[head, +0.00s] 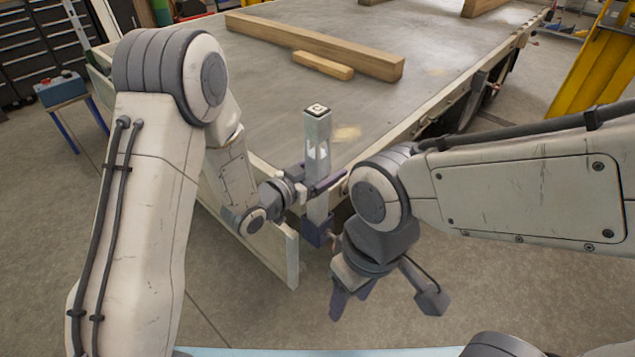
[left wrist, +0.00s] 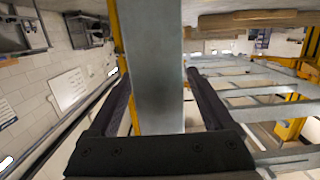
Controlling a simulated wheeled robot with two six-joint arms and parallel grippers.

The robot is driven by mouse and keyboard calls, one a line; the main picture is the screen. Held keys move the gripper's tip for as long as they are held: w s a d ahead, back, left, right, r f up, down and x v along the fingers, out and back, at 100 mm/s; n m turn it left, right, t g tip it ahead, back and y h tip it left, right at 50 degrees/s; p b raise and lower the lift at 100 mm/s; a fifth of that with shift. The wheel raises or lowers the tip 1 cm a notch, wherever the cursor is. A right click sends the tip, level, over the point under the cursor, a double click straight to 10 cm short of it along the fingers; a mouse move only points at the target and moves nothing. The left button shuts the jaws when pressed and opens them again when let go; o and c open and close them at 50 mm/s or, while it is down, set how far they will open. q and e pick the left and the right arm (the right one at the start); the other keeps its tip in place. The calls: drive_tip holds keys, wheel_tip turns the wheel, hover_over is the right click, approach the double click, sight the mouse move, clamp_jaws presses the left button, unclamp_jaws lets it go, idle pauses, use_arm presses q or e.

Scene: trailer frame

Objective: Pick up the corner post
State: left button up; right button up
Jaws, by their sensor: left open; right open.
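The corner post (head: 318,130) is a grey metal upright with a black-and-white marker on its top end. It stands upright at the near corner of the trailer, its lower end at a dark bracket (head: 317,232). My left gripper (head: 322,184) is at the post's middle, open. My right gripper (head: 350,300) is open and empty, pointing down, to the right of and below the post.
The trailer deck (head: 300,95) stretches behind the post. A long timber (head: 315,45) and a short wood block (head: 323,65) lie on it. A lowered side board (head: 265,235) hangs at the near edge. A yellow frame (head: 590,60) stands at right. Floor in front is clear.

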use_arm(q)
drive_tip(key=shift+w+d+f, duration=0.1)
drive_tip(key=shift+w+d, duration=0.1)
drive_tip(key=shift+w, duration=0.05)
clamp_jaws()
wheel_tip(320, 180, up, 18)
drive_tip(key=p, duration=0.3)
idle(0.5)
